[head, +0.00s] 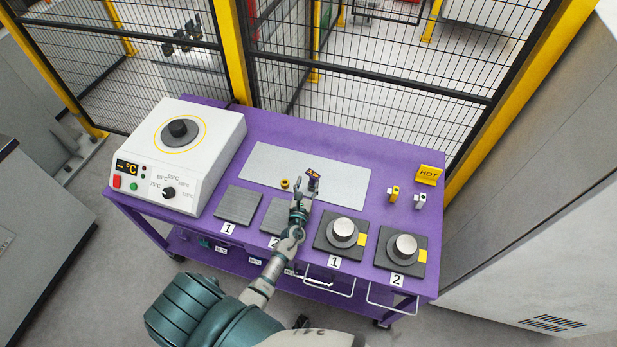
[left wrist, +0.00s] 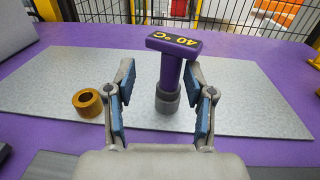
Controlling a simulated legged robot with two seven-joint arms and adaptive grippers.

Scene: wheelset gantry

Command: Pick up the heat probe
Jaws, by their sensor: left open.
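The heat probe (left wrist: 173,75) stands upright on a light grey plate (left wrist: 55,85). It has a purple handle, a dark grey base and a flat top reading 40 °C. In the head view the probe (head: 314,174) is small and partly hidden by my left gripper (head: 302,190). In the left wrist view my left gripper (left wrist: 160,105) is open, its blue-padded fingers pointing at the probe. The probe's shaft shows between the fingers, nearer the right one. I cannot tell whether either finger touches it. My right gripper is not in view.
A brass ring (left wrist: 88,103) lies left of the probe on the plate. On the purple table (head: 270,127) stand a white heater box (head: 185,150), dark pads, two metal cylinders (head: 342,230) and a HOT sign (head: 429,175). A mesh fence (head: 380,110) runs behind.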

